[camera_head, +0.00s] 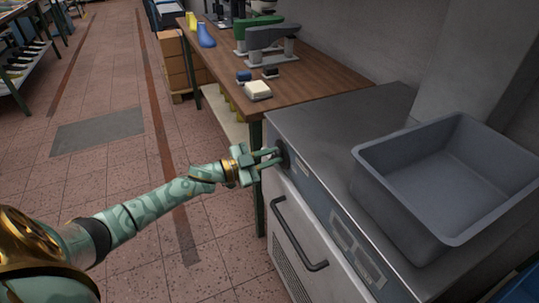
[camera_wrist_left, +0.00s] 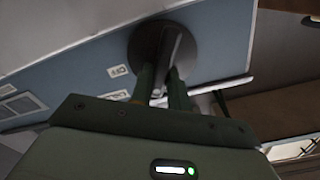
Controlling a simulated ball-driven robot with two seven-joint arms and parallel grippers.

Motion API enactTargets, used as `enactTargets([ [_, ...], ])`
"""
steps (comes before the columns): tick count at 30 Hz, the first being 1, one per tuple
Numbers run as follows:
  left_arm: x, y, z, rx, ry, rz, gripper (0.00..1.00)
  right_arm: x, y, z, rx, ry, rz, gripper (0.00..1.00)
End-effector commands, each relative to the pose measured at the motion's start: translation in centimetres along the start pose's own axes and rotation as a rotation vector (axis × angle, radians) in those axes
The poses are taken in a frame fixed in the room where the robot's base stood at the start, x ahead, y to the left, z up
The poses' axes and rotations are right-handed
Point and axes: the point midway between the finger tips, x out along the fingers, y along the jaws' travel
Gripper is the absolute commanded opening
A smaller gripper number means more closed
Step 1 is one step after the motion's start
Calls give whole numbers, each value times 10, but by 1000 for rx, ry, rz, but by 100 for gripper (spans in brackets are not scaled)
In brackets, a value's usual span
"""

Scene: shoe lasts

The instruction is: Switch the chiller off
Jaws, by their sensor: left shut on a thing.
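The chiller (camera_head: 300,210) is a grey metal cabinet with a blue front panel strip and a dark door handle (camera_head: 297,235). A round dark switch knob (camera_head: 281,155) sits at the left end of the panel. In the left wrist view the knob (camera_wrist_left: 150,45) has a raised bar grip, and a label reading "OFF" (camera_wrist_left: 119,71) is beside it. My left gripper (camera_head: 274,158) reaches the knob, and its fingers (camera_wrist_left: 166,85) are shut on the knob's bar. The fingers partly hide the bar and a second label. My right gripper is not in view.
An open grey bin (camera_head: 448,235) stands on the chiller's top. A wooden workbench (camera_head: 316,83) with a cream block (camera_head: 257,90), clamp-like tools and a blue shoe last (camera_head: 205,36) is behind it. The tiled floor at left is clear around a grey mat (camera_head: 99,130).

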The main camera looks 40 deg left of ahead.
Motion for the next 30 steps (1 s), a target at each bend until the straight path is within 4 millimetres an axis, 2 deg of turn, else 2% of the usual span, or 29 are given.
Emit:
enactTargets([
  [21,0,9,5,673,-2,2,0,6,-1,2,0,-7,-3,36],
  [30,0,12,7,898,-1,2,0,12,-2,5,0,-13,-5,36],
])
